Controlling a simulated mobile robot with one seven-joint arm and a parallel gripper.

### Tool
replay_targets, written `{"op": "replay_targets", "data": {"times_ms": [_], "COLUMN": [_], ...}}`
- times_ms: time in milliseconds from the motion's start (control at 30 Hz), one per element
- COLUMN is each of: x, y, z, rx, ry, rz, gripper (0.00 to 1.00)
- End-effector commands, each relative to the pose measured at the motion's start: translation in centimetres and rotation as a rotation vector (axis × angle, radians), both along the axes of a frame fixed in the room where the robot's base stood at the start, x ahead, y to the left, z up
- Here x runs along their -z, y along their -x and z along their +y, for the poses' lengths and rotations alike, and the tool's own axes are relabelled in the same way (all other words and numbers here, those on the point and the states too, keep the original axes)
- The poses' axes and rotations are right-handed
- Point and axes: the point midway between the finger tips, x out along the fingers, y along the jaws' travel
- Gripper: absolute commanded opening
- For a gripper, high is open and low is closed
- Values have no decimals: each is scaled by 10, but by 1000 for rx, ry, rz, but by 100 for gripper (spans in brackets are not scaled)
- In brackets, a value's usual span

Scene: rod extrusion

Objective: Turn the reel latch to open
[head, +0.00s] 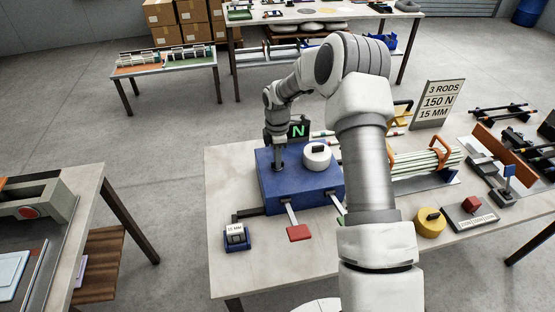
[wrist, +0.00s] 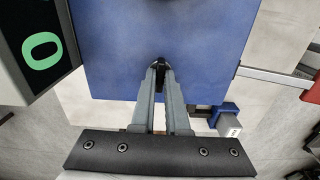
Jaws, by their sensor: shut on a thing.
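The blue box (head: 290,185) stands on the near table and fills the upper middle of the wrist view (wrist: 110,45). My gripper (head: 278,165) points down at the left part of its top. In the wrist view my gripper's fingers (wrist: 160,68) close together on a small dark piece (wrist: 160,61) at the blue surface. This piece looks like the reel latch, but the fingertips hide most of it, and its turn angle cannot be told. A white round drum (head: 317,158) with a black bar on top sits on the box, right of my gripper.
A dark display (head: 299,130) with a green N stands close behind my gripper. A red plate (head: 299,232) sticks out in front of the box. A small blue gauge (head: 236,236) stands front left. A yellow disc (head: 430,223) and a rod bundle (head: 425,163) lie right.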

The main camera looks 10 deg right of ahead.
Motion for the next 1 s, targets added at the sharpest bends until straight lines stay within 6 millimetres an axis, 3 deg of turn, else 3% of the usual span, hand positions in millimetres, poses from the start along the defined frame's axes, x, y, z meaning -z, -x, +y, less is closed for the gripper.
{"op": "replay_targets", "data": {"times_ms": [267,1000], "x": [2,1], "y": [-1,0], "z": [0,0], "rx": [149,842], "ry": [1,0], "rz": [-2,-3], "gripper": [0,0]}}
